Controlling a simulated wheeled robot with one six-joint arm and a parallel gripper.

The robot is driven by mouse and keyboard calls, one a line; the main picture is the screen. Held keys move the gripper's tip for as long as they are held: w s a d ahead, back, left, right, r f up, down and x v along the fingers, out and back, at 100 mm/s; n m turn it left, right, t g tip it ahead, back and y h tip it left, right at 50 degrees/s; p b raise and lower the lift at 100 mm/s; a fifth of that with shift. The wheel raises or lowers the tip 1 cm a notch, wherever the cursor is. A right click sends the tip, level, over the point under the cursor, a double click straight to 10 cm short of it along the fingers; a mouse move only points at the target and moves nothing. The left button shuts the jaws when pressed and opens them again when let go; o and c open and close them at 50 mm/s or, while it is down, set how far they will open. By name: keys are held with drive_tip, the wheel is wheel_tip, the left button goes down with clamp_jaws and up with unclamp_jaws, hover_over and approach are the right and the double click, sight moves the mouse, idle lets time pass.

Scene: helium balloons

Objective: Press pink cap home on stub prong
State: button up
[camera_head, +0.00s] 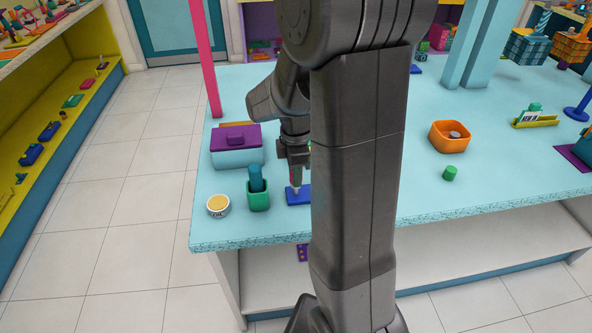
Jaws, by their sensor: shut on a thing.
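My gripper (294,166) points down over the table, left of my own arm's large upright link. It is shut on a small pink piece (294,182), which seems to be the pink cap. A pale tip shows just below the piece, above a flat blue block (297,197) on the table. I cannot tell whether the cap touches the prong or how far down it sits. The block's right side is hidden behind my arm, and the prong itself is too small to make out clearly.
Left of the gripper stand a green cup (258,200) with a blue piece in it, a round tin (218,206) and a purple-lidded box (237,157). An orange bowl (438,139) and a green cylinder (450,173) lie right of my arm. The front right tabletop is clear.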

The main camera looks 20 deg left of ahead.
drive_tip(key=shift+f+b, duration=0.5)
drive_tip(key=shift+f, duration=0.25)
drive_tip(key=o, duration=1.1)
drive_tip(key=shift+c, duration=0.2)
drive_tip(key=shift+r, duration=0.15)
wheel_tip(320, 180, up, 8)
drive_tip(key=p, duration=0.6)
drive_tip(key=shift+p, duration=0.3)
wheel_tip(320, 180, down, 8)
drive_tip(key=b, duration=0.6)
drive_tip(key=shift+b, duration=0.3)
